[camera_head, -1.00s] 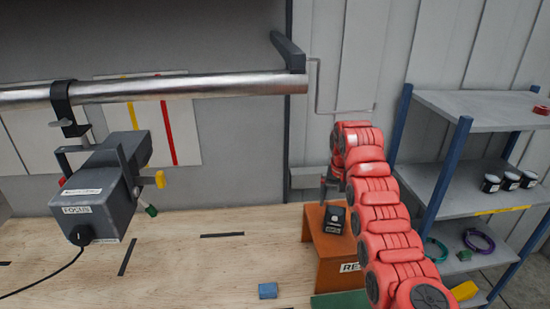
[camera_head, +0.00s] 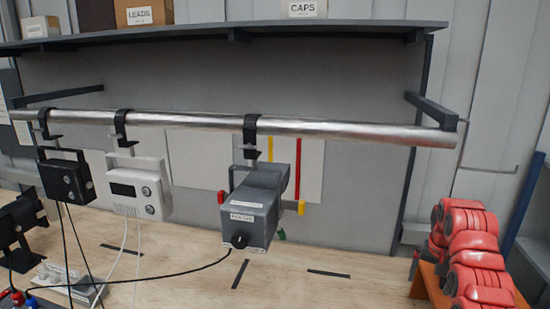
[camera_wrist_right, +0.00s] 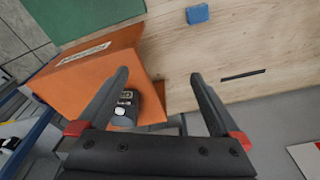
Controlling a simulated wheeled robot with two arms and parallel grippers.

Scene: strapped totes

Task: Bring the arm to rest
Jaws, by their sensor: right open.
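My right arm, red and segmented, shows at the right edge of the head view. Its gripper (camera_head: 413,264) is mostly hidden there beside the arm, by the orange box (camera_head: 425,283). In the right wrist view my right gripper (camera_wrist_right: 160,76) has its two dark fingers wide apart with nothing between the tips. The orange box (camera_wrist_right: 90,82) lies below it, with a small black device (camera_wrist_right: 125,108) near the left finger. My left gripper is in neither view.
A metal rail (camera_head: 330,129) spans above the wooden bench (camera_head: 330,290). A grey lamp-like unit (camera_head: 255,205), a white box (camera_head: 138,190) and a black box (camera_head: 66,178) hang from it on clamps. A blue block (camera_wrist_right: 197,14) sits on the bench.

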